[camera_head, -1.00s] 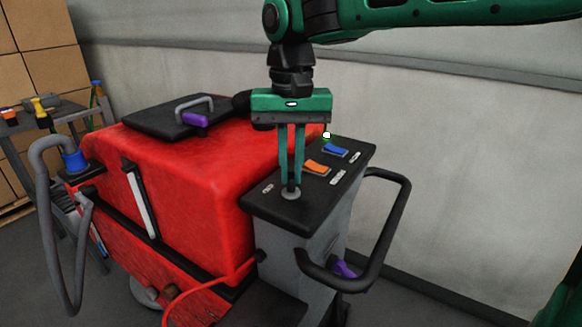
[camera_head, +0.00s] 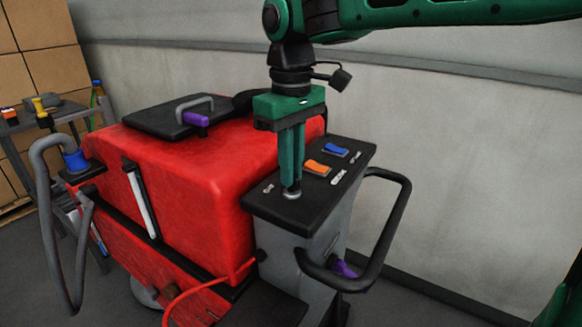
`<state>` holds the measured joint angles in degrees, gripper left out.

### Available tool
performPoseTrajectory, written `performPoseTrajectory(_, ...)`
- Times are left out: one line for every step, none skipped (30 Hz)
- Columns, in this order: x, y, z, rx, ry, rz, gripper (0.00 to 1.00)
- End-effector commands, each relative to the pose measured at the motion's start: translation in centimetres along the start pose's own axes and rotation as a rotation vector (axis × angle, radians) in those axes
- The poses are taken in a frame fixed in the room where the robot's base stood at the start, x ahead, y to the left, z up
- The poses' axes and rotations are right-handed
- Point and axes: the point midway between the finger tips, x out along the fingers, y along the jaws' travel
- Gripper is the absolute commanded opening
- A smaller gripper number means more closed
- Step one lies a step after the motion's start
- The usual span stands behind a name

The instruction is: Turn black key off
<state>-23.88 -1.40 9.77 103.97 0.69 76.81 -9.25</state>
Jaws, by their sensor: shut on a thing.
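The black key is at the near left part of the scrubber's dark control panel (camera_head: 355,172), on a round grey key base (camera_head: 292,194). My gripper (camera_head: 292,186) points straight down over this base, with its green fingers close together and shut on the key. The fingers hide most of the key, so its exact angle cannot be seen.
An orange switch (camera_head: 317,168) and a blue switch (camera_head: 335,150) sit on the panel to the right of my fingers. A black handlebar (camera_head: 405,215) curves out at the right. The red tank (camera_head: 185,180) rises close on the left. A grey wall is behind.

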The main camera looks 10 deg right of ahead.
Motion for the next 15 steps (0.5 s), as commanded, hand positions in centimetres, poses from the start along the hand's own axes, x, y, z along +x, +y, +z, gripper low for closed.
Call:
performPoseTrajectory(-0.05, 0.18, 0.04, -0.024, 0.000, 0.001, 0.00)
performPoseTrajectory(-0.05, 0.18, 0.04, -0.042, 0.000, 0.001, 0.00)
performPoseTrajectory(-0.05, 0.19, 0.04, -0.063, 0.000, 0.001, 0.00)
performPoseTrajectory(-0.05, 0.19, 0.04, -0.078, 0.000, 0.001, 0.00)
performPoseTrajectory(-0.05, 0.20, 0.05, -0.092, 0.000, 0.001, 0.00)
performPoseTrajectory(-0.05, 0.21, 0.05, -0.109, 0.000, 0.001, 0.00)
performPoseTrajectory(-0.05, 0.21, 0.05, -0.119, 0.000, 0.001, 0.00)
performPoseTrajectory(-0.05, 0.22, 0.05, -0.130, 0.000, 0.001, 0.00)
performPoseTrajectory(-0.05, 0.22, 0.05, -0.141, 0.000, 0.001, 0.00)
performPoseTrajectory(-0.05, 0.23, 0.05, -0.149, 0.000, 0.001, 0.00)
performPoseTrajectory(-0.05, 0.23, 0.05, -0.156, 0.000, 0.001, 0.00)
performPoseTrajectory(-0.05, 0.24, 0.05, -0.164, 0.000, 0.001, 0.00)
performPoseTrajectory(-0.05, 0.25, 0.05, -0.168, 0.000, 0.001, 0.00)
performPoseTrajectory(-0.05, 0.25, 0.05, -0.172, 0.000, 0.001, 0.00)
performPoseTrajectory(-0.05, 0.26, 0.05, -0.176, 0.000, 0.001, 0.00)
